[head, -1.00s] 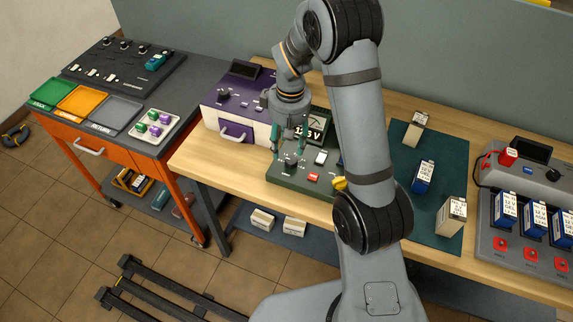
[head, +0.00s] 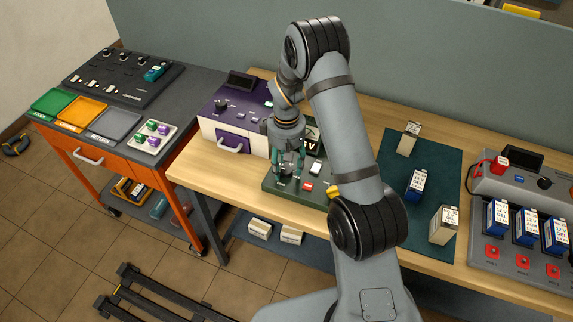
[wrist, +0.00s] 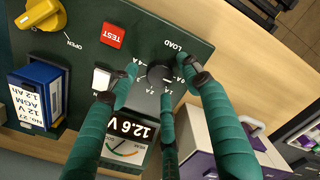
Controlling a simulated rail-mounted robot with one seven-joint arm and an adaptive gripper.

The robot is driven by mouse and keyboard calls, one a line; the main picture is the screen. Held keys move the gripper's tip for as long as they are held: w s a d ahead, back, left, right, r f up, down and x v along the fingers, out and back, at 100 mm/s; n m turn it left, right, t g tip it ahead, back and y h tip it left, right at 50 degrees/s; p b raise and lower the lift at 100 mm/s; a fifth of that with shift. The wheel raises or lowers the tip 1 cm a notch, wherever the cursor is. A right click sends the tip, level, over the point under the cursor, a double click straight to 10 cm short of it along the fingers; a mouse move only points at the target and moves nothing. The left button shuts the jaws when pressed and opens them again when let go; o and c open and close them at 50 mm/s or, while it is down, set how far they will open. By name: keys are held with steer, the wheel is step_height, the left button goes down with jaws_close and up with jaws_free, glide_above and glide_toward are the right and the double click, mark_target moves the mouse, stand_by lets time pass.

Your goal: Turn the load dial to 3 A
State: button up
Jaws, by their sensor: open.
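The load dial (wrist: 158,76) is a dark round knob on the dark green tester (head: 272,184); the tester's panel (wrist: 85,40) fills much of the wrist view. White marks for LOAD and several amp values ring the dial; fingers cover some of them, and I cannot tell where its pointer stands. My gripper (head: 289,176) is over the dial in the head view, hiding it there. In the wrist view my gripper (wrist: 161,77) has its green fingers spread around the dial, open. I cannot tell if they touch it. The tester's display (wrist: 125,135) reads 12.6 V.
On the tester near the dial are a red TEST button (wrist: 113,35), a white switch (wrist: 102,78) and a yellow OPEN knob (wrist: 42,14). A blue battery (wrist: 38,95) sits in it. The purple-and-white unit (head: 236,112) stands close at left. Bare wood (head: 215,178) lies in front.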

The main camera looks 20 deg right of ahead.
steer(key=shift+f, duration=0.4)
steer(key=shift+c, duration=0.2)
steer(key=c, duration=1.1)
